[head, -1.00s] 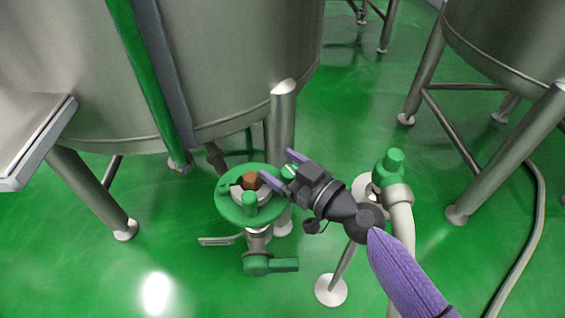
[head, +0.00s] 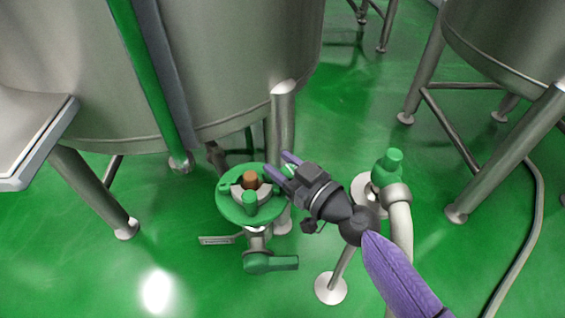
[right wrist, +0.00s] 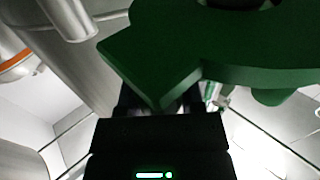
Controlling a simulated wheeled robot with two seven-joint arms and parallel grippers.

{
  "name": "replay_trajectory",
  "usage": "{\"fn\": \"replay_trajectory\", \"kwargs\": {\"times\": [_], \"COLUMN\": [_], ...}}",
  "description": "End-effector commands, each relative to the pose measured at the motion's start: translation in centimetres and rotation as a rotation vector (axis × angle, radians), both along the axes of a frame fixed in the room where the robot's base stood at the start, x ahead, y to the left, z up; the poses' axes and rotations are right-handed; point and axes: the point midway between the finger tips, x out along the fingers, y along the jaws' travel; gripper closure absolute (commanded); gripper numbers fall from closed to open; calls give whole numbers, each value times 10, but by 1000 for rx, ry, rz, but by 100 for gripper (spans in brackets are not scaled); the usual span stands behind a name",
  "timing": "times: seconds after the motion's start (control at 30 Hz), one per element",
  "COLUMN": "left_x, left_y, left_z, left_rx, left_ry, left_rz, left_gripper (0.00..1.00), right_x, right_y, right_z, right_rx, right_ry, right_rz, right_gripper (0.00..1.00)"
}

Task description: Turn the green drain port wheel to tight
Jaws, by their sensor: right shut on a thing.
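The green drain port wheel (head: 228,208) lies roughly flat below the big tank, with a brown hub piece (head: 250,180) in its centre and an upright green knob (head: 250,202) at its near side. My right gripper (head: 279,164) comes in from the right and is shut on the wheel's rim at its far right edge. In the right wrist view the dark green wheel (right wrist: 200,62) fills the upper part, and its pointed corner reaches down to the jaws. The fingertips are mostly hidden there. I cannot read any tight mark. My left gripper is out of view.
A green valve handle (head: 272,263) sits below the wheel. A pipe with a green cap (head: 388,166) stands close beside my right arm. The steel tank (head: 240,70) and its leg (head: 283,120) are just behind the wheel. Open green floor lies in front.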

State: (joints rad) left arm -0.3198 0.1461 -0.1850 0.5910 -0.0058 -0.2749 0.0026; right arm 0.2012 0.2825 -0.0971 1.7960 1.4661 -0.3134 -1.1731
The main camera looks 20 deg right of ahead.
Motion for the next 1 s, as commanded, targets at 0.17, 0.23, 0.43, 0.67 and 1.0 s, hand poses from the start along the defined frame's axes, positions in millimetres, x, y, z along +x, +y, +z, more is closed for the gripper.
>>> {"fn": "replay_trajectory", "kwargs": {"times": [0.17, 0.23, 0.43, 0.67, 1.0], "left_x": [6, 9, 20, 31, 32], "left_y": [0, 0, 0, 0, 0], "left_z": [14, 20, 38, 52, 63], "left_rx": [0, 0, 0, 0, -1], "left_ry": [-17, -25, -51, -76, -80], "left_rz": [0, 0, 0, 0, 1], "left_gripper": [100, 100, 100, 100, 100], "right_x": [0, 1, 2, 2, 2], "right_y": [-1, -2, -4, -7, -10], "right_z": [6, 7, 8, 5, 2], "right_rx": [0, 3, 3, 3, 2], "right_ry": [-4, -3, -3, -2, -1], "right_rz": [-113, -168, -323, -470, -584], "right_gripper": [100, 100, 100, 100, 100]}}
